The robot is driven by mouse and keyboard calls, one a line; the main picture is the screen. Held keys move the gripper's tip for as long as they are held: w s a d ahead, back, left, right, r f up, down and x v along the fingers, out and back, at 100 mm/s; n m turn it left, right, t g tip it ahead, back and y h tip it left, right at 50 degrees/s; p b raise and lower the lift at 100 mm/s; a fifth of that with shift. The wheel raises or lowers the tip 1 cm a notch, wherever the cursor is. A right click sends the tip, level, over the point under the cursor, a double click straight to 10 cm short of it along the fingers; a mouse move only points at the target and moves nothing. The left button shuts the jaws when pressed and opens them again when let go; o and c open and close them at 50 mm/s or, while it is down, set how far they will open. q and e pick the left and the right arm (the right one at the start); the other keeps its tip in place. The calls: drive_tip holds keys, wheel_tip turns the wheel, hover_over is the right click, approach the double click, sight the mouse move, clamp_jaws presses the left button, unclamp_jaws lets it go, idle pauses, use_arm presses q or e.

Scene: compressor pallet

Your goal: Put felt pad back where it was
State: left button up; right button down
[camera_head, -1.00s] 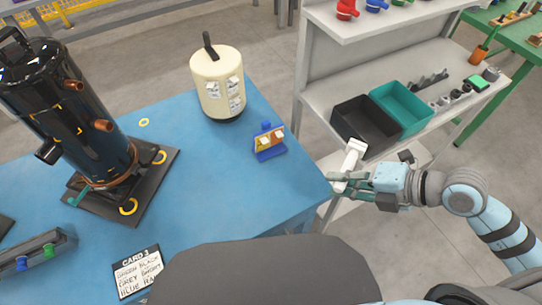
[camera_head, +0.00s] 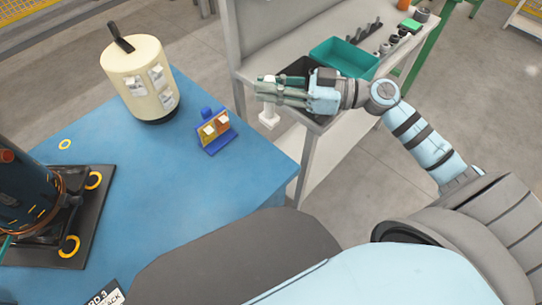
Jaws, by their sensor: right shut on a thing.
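I cannot tell which thing in view is the felt pad. The black bin (camera_head: 298,67) lies behind the gripper and is partly covered by it. The teal bin (camera_head: 343,57) stands just right of it on the shelf. My left gripper is not in view.
The blue table (camera_head: 190,190) holds a cream tank (camera_head: 138,75), a small blue stand with a yellow face (camera_head: 215,131) and a dark compressor (camera_head: 30,195) at the left edge. Small parts stand on the shelf behind the teal bin. Floor is clear right of the shelf.

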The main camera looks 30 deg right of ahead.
wheel_tip(320, 180, down, 18)
drive_tip(key=b, duration=0.6)
drive_tip(key=shift+s+b, duration=0.15)
drive_tip(key=shift+b, duration=0.25)
drive_tip(key=c, duration=1.5)
unclamp_jaws()
drive_tip(key=shift+f, duration=0.1)
drive_tip(key=p+v, duration=0.1)
drive_tip(key=v, duration=1.1)
